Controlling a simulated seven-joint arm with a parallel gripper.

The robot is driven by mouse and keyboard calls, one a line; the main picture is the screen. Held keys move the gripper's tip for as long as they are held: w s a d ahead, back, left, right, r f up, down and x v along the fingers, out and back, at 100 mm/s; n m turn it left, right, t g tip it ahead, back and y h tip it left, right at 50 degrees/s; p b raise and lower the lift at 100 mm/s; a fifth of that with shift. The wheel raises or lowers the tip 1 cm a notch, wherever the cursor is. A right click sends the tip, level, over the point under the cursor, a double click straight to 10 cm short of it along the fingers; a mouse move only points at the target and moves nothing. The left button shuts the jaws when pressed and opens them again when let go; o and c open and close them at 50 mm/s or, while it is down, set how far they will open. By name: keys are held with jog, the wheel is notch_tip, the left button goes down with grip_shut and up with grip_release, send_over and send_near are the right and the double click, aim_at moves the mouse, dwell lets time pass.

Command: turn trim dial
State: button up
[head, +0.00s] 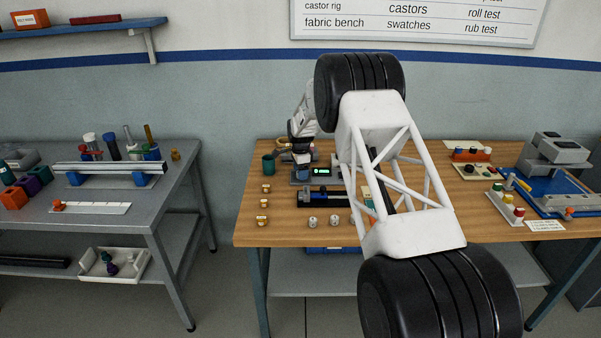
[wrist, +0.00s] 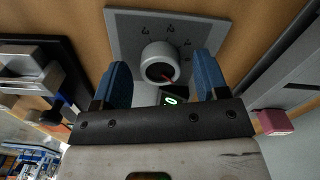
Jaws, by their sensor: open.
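The trim dial (wrist: 160,62) is a pale round knob with a red mark on its face. It stands on a grey plate (wrist: 200,28) marked with numerals. My gripper (wrist: 162,72) is open, with one blue finger on each side of the dial. Gaps show between the fingers and the knob in the wrist view. A small green readout (wrist: 171,101) glows just below the knob. In the head view my gripper (head: 302,158) is over the unit with the green display (head: 321,171), and the dial itself is hidden there.
My white arm covers the middle of the wooden bench (head: 256,222). A green cup (head: 268,164) stands left of the gripper, and a black rail fixture (head: 318,198) lies in front. Several small brass-coloured parts (head: 265,204) line the left side. A pink block (wrist: 275,122) shows at right.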

jog(key=shift+r, duration=3.65)
jog(key=shift+s+d+r, duration=0.15)
jog(key=shift+s+r, duration=0.05)
jog(key=shift+r, duration=0.2)
jog(key=s+d+r+n+t, duration=0.1)
jog(key=s+d+r+n, duration=0.4)
jog(key=s+r, duration=0.9)
jog(key=s+d+r+n, duration=0.2)
jog(key=s+d+r, duration=0.65)
jog(key=s, duration=0.85)
jog(key=s+d+r+n+t, duration=0.1)
jog(key=s+r+n, duration=0.1)
jog(key=s, duration=0.9)
jog(key=s+d+r+n, duration=0.1)
jog(key=s+r+n, duration=0.1)
jog(key=s, duration=1)
jog(key=s+d+f+n, duration=0.1)
jog(key=s+f, duration=0.1)
jog(key=s, duration=0.7)
jog(key=s+d+f+n, duration=0.1)
jog(key=s+f+n, duration=0.1)
jog(key=s, duration=0.7)
jog(key=shift+d+f+n+t, duration=0.15)
jog(key=shift+f+n+t, duration=0.15)
jog(key=shift+f, duration=0.25)
